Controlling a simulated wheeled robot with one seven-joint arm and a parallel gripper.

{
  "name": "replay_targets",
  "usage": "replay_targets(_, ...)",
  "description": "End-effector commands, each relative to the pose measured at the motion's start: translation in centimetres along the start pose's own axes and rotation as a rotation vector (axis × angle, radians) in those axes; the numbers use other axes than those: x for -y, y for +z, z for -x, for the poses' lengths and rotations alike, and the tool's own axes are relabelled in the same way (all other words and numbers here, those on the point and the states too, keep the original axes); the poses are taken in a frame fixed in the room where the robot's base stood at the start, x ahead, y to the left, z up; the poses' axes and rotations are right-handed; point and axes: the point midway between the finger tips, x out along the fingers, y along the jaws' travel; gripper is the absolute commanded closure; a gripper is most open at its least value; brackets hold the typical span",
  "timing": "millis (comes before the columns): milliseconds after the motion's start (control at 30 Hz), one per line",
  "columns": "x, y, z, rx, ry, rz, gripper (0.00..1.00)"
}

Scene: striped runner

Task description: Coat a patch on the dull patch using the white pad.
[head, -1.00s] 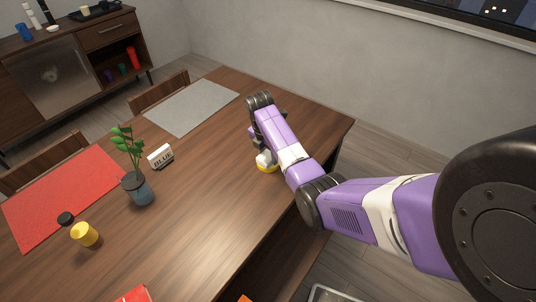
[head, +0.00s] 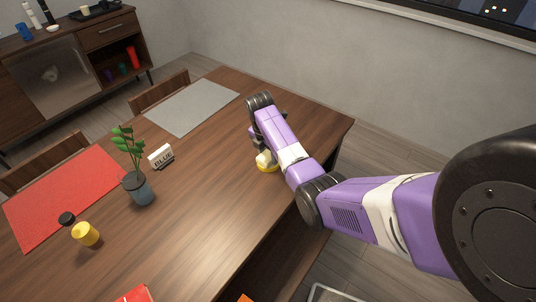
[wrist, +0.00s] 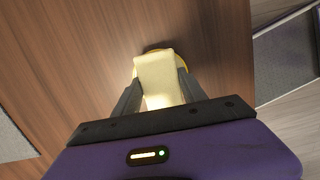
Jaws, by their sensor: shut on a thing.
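My gripper (wrist: 156,88) is shut on the pad (wrist: 155,72), a small block that looks pale yellow. In the head view the pad (head: 264,158) shows just left of my wrist, over a round yellow dish (head: 268,169) on the table. The dish rim (wrist: 183,61) shows behind the pad in the wrist view; I cannot tell whether the pad touches what is inside. A dull, smudged patch (head: 50,73) shows on the grey sliding door of the sideboard at the far upper left. My arm hides most of the gripper in the head view.
The wooden table (head: 215,200) holds a potted plant (head: 138,187), a block lettered BLUE (head: 160,156), a yellow jar (head: 85,234), a red mat (head: 60,195) and a grey mat (head: 192,107). Chairs (head: 158,92) stand between the table and the sideboard (head: 100,55).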

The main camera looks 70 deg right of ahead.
Motion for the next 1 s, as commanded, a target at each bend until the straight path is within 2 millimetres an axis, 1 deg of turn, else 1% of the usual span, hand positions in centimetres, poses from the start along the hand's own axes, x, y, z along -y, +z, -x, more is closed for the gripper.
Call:
replay_targets(233, 0.1, -0.1, -0.2, -0.002, -0.003, 0.0, 0.83)
replay_targets(367, 0.1, -0.1, 0.1, -0.002, -0.003, 0.0, 0.83)
replay_targets(1000, 0.0, 0.7, 4.5, -0.001, -0.001, 0.0, 0.83)
